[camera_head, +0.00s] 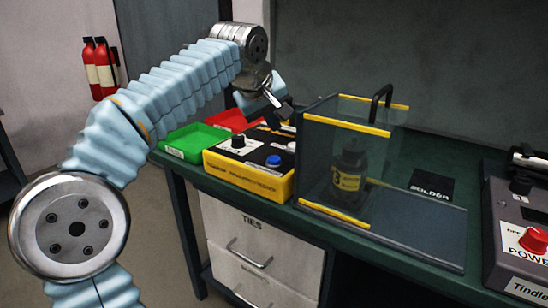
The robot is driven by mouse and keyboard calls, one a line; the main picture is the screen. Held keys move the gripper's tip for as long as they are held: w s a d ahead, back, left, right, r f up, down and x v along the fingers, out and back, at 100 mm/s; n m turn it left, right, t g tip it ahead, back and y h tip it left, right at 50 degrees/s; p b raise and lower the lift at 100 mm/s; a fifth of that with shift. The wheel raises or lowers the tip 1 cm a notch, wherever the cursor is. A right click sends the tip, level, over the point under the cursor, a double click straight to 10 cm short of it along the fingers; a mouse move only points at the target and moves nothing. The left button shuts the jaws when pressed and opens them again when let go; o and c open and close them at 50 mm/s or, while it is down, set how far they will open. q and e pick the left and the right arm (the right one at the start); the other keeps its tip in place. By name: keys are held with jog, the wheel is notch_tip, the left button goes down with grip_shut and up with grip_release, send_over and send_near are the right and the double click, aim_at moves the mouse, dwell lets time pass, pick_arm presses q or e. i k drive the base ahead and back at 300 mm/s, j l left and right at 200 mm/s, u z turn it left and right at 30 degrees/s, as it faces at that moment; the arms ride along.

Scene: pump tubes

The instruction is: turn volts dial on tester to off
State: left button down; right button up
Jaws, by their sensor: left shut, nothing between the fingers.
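The tester is a yellow box (250,180) with a dark top panel, standing on the green bench left of the clear case. On its top are a dark knob on a white plate (238,142) at the left and a blue button (273,161) near the front. Which control is the volts dial cannot be read at this size. My left gripper (280,103) is shut and empty, above the back part of the tester. The gripper and wrist hide some of the tester's rear panel. My right gripper does not show.
A clear case with yellow edges (330,215) and a black handle holds a dark bottle (348,172). Green (192,142) and red (232,119) trays sit left of and behind the tester. A machine with a red knob (533,240) stands far right.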

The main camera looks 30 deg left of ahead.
aim_at(238, 140)
jog(key=k, duration=0.5)
jog(key=k+l, duration=0.15)
jog(key=k, duration=0.35)
